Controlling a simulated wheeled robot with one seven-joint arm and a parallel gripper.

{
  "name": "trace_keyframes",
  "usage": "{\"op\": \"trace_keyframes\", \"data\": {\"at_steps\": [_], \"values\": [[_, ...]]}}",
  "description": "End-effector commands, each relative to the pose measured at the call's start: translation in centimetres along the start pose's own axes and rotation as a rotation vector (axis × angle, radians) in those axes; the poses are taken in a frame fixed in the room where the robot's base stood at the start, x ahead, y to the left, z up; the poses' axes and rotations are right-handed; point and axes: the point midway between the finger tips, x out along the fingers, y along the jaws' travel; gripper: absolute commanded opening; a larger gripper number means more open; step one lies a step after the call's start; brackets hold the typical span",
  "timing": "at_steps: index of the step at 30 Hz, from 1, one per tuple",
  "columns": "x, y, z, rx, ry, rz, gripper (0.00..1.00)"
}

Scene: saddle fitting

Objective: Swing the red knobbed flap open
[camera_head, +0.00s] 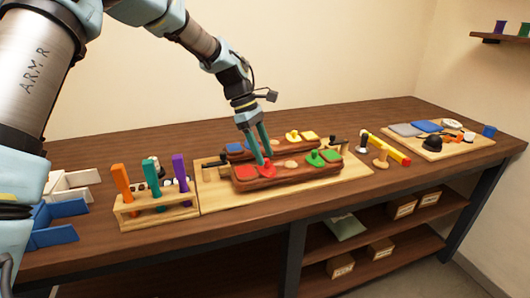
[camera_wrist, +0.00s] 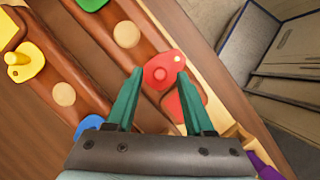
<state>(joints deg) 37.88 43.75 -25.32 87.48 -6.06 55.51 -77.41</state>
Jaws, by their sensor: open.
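The red knobbed flap (camera_head: 270,171) lies on the front brown wooden bar, toward its left end, beside a red square pad (camera_head: 245,172). In the wrist view the flap (camera_wrist: 160,84) shows its round red knob and a small pale spot near one corner. My gripper (camera_head: 261,158) points down over the flap with its two green fingers apart. In the wrist view the knob appears between the fingertips (camera_wrist: 160,73), with a gap on both sides. I cannot tell exactly how far down the tips reach beside the knob.
A green knobbed flap (camera_head: 315,159) sits further right on the same bar. A second bar with a yellow knobbed flap (camera_head: 293,136) lies close behind. A rack (camera_head: 155,215) with orange, teal and purple handles stands left. The table front is clear.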

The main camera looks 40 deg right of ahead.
Motion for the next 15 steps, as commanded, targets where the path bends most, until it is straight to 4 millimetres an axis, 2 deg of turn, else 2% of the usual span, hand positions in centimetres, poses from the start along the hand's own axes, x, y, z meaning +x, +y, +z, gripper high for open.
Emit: {"op": "trace_keyframes", "data": {"at_steps": [5, 13, 15], "values": [[1.18, 0.00, 0.05, 0.000, -0.001, 0.000, 0.53], [1.36, 0.01, 0.02, 0.000, 0.000, 0.001, 0.53], [1.35, 0.00, 0.02, 0.000, 0.000, 0.001, 0.47]]}}
